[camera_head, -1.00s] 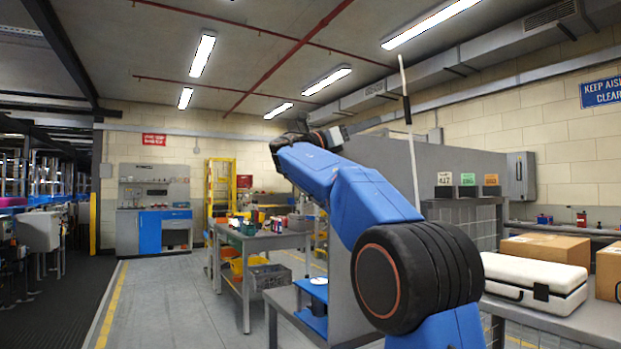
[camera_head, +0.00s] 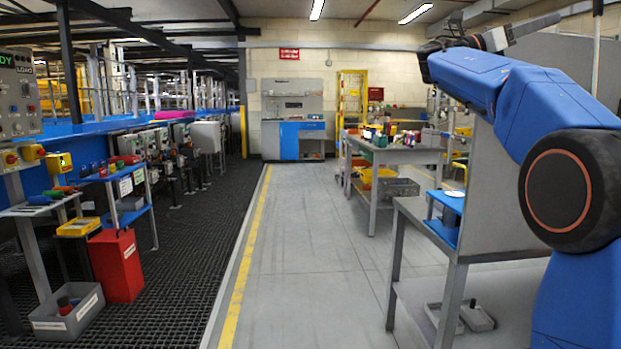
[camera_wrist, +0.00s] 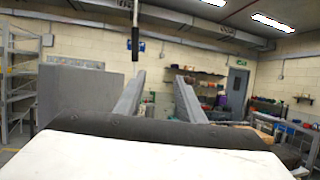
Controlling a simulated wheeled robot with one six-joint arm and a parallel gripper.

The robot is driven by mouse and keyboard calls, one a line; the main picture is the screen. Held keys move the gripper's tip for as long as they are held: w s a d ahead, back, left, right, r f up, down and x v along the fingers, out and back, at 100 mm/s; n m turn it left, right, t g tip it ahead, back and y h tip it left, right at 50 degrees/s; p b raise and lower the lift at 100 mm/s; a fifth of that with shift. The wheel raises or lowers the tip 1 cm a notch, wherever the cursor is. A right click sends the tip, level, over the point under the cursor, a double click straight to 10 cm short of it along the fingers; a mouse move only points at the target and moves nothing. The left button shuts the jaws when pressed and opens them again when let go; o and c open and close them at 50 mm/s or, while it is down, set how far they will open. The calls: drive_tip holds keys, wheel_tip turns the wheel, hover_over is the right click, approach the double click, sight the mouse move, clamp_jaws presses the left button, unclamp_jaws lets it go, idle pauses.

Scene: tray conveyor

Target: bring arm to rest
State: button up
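My gripper (camera_head: 528,26) is at the upper right of the head view, at the end of my raised blue arm. It is high above the floor, against the far wall and grey partition. In the wrist view, the two grey fingers of my gripper (camera_wrist: 160,76) stand well apart with nothing between them. The fingers point out into the room and touch nothing that I can see.
A grey table (camera_head: 460,252) stands below my arm. A cart (camera_head: 400,155) with several items is farther back. The aisle floor (camera_head: 300,270) is clear. At left are a red bin (camera_head: 117,265), a grey bin (camera_head: 67,318) and a control panel (camera_head: 18,100).

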drive_tip(key=s+a+f+m+t+y, duration=0.25)
drive_tip(key=s+f+y, duration=0.35)
drive_tip(key=f, duration=0.9)
drive_tip(key=s+a+f+m+t+y, duration=0.15)
drive_tip(key=s+f+t+y, duration=0.45)
drive_tip(key=f, duration=1)
drive_tip(key=s+a+f+m+y, duration=0.3)
drive_tip(key=s+a+f, duration=0.3)
drive_tip(key=f, duration=0.5)
drive_tip(key=s+a+f+m+g+y, duration=0.1)
drive_tip(key=s+a+f+m+y, duration=0.2)
drive_tip(key=s+f, duration=0.7)
drive_tip(key=s+a+f+m+y, duration=0.4)
drive_tip(key=s+a+f+m, duration=0.2)
drive_tip(key=a+f, duration=0.5)
wheel_tip(320, 180, down, 4)
drive_tip(key=shift+s+a+r+m, duration=0.2)
drive_tip(key=shift+s+r+m, duration=0.1)
drive_tip(key=shift+s, duration=0.6)
